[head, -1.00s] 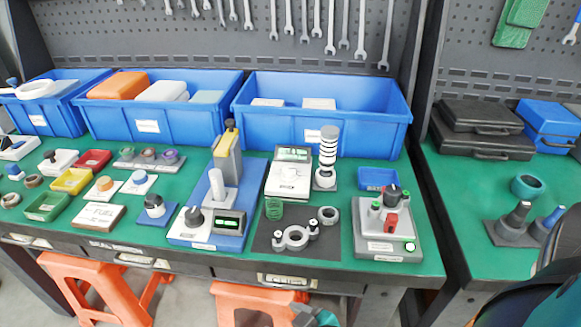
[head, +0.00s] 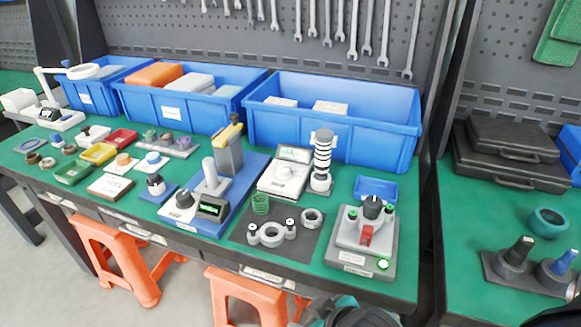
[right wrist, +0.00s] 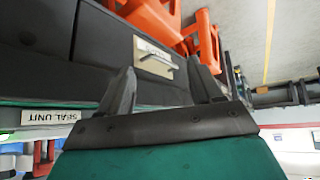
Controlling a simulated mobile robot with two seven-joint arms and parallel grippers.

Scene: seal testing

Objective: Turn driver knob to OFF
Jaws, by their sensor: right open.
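Two units on the green bench have black knobs, and I cannot read which is the driver. The grey unit (head: 345,262) at the bench's right end has a black knob (head: 372,207) on top, a red part (head: 366,235) and a lit green light (head: 383,264). The blue-based unit (head: 236,218) in the middle has a black knob (head: 184,199) beside a green display (head: 212,208). My right gripper (right wrist: 162,85) is open and empty in the right wrist view, close to the bench front, apart from both knobs. My left gripper is not seen.
An upside-down "SEAL UNIT" label (right wrist: 50,117) shows in the right wrist view. A dark mat (head: 240,236) with a ring clamp (head: 271,235) lies left of the grey unit. A blue tray (head: 375,189) stands behind it. Orange stools (head: 112,262) stand below the bench.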

